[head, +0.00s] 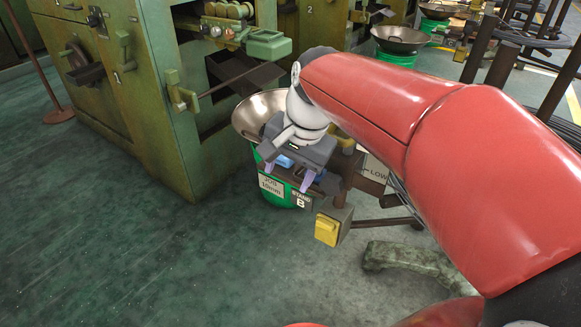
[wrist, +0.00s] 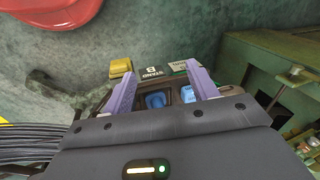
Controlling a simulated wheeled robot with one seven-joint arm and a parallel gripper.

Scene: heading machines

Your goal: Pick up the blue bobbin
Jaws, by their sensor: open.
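A blue bobbin (wrist: 155,100) lies in a dark tray in the wrist view, between my two purple fingers and beyond the gripper body. A second, lighter blue piece (wrist: 187,94) is close to its right, near the right finger; I cannot tell what it is. In the head view a blue patch (head: 284,161) shows just under my gripper, mostly hidden by it. My gripper (head: 286,184) is open and points down over the stand marked B (head: 302,201). The gripper also shows in the wrist view (wrist: 160,70), its fingers apart and holding nothing.
A yellow box (head: 327,229) sticks out at the stand's front. A green bucket (head: 271,187) labelled JOB 10mm and a metal pan (head: 248,112) are beside the stand. A large green machine (head: 150,90) stands at left. The floor at front left is clear.

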